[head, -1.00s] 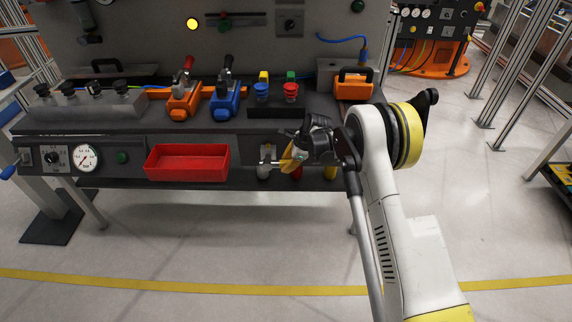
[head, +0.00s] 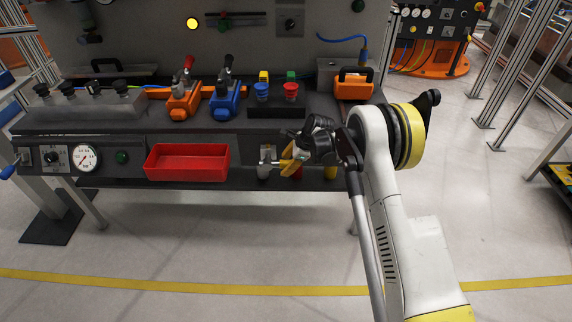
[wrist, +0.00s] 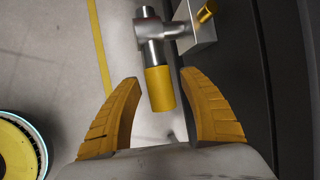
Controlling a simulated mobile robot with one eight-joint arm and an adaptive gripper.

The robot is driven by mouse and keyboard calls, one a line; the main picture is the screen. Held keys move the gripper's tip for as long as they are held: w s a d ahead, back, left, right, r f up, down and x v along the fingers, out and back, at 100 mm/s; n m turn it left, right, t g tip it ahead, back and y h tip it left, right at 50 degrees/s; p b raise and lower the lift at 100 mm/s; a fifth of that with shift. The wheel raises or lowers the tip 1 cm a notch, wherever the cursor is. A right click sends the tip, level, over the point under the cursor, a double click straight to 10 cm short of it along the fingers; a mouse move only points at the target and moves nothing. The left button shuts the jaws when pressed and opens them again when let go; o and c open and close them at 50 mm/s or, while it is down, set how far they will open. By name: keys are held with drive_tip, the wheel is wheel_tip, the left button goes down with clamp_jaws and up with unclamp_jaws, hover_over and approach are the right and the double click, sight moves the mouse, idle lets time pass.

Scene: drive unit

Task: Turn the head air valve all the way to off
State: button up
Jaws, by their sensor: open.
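A metal valve with a yellow cylindrical handle (wrist: 160,88) shows in the wrist view, fixed to a pale block on a dark panel. In the head view the valve's metal body (head: 268,155) sits on the front of the bench, right of the red bin. My gripper (wrist: 160,77) is open, with one yellow finger on each side of the handle and visible gaps between. The handle's end reaches between the fingers. In the head view my gripper (head: 290,158) is at the valve and hides most of its handle.
A red bin (head: 187,162) is left of the valve. A pressure gauge (head: 85,158) and a blue-handled lever (head: 8,172) are at the far left. Orange and blue lever units (head: 225,98) stand on the bench above. The floor in front is clear.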

drive_tip(key=v, duration=1.2)
drive_tip(key=shift+s, duration=0.1)
idle(0.9)
